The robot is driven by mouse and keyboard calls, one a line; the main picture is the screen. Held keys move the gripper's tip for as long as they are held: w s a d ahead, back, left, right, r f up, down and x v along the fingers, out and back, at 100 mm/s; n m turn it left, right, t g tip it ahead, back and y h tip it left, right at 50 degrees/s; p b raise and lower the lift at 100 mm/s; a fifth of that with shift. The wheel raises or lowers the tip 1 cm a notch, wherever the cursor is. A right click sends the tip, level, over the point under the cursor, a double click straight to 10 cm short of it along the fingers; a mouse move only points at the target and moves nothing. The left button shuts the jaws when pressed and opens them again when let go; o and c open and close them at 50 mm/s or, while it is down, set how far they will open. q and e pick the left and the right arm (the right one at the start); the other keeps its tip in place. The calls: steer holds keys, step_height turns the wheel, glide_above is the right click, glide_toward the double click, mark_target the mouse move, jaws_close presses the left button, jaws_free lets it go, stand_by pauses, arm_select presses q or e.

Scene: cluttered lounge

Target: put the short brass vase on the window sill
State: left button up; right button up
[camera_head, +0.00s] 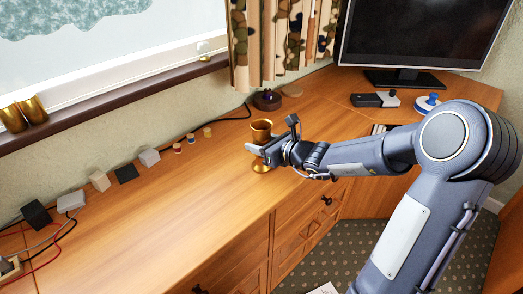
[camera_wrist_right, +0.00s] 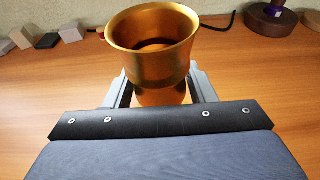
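The short brass vase (camera_head: 261,128) stands upright on the wooden desk, with a flared bowl and a round foot. It also fills the middle of the right wrist view (camera_wrist_right: 150,40). My right gripper (camera_head: 259,150) is at the vase's waist, below the bowl. Its fingers are on either side of the vase and look spread, with small gaps beside it; the tips are hidden behind the bowl. The dark brown window sill (camera_head: 100,105) runs along the wall at the upper left. My left gripper is not in view.
Two brass vessels (camera_head: 33,110) stand at the sill's left end, and a small pale object (camera_head: 203,49) is near its right end. Several small blocks and cables line the desk's back edge. A monitor (camera_head: 425,40) stands at the right. The sill's middle is clear.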

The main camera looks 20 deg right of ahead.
steer(key=c, duration=0.7)
steer(key=shift+r, duration=0.1)
jaws_close()
